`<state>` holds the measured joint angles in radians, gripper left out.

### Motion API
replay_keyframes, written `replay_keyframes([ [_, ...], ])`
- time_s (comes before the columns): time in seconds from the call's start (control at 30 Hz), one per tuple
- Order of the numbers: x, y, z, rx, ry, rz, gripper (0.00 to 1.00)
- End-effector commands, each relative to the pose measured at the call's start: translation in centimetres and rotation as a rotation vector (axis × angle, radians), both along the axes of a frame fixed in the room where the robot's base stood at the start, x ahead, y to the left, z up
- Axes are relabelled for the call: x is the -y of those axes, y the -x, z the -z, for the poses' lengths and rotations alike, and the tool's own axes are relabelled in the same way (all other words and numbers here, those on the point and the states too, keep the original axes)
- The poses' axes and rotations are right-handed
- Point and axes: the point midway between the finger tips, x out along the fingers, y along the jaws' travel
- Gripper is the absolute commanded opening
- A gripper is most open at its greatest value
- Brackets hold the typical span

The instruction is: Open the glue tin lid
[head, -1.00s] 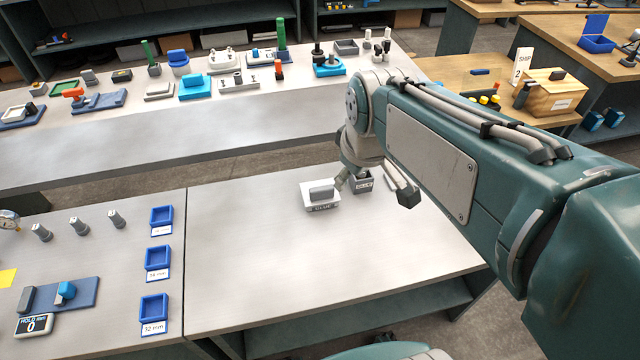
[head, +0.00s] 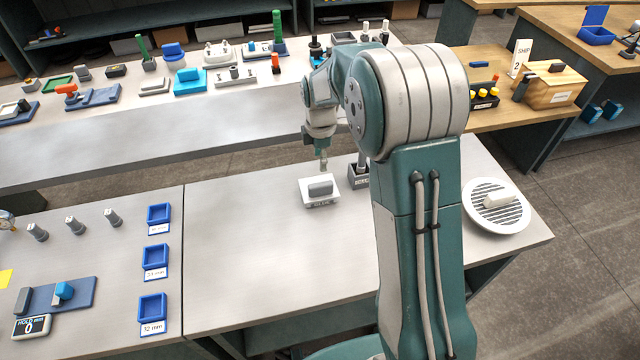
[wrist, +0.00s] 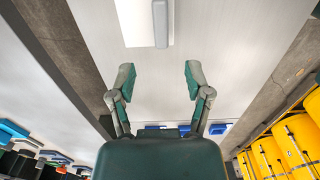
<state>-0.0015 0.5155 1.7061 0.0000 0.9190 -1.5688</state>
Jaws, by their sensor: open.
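The glue tin (head: 320,200) is a low white box with a dark label on its front. It stands on the grey bench. Its lid has a raised grey grip bar (head: 320,188) and looks seated on the tin. The white top and grey bar also show at the upper edge of the wrist view, with the bar (wrist: 160,24) cut off by the frame. My gripper (head: 323,165) is just above and behind the bar in the head view, apart from it. In the wrist view my gripper (wrist: 159,74) has its two fingers spread, with nothing between them.
A dark labelled holder (head: 359,183) with a grey upright piece stands close right of the tin. A round slotted white plate (head: 500,222) bearing a white block lies at the bench's right. Blue trays (head: 155,257) stand left. The bench in front of the tin is clear.

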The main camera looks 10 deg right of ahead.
Motion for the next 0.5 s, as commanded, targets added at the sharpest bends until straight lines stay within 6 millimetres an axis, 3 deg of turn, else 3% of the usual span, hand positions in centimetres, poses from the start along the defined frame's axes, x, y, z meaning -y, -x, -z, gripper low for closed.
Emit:
replay_keyframes([
  [0.17, 0.0, 0.0, 1.8, -0.005, 0.0, -0.003, 0.64],
  [0.5, 0.0, 0.1, 8.0, -0.005, 0.0, -0.001, 0.64],
])
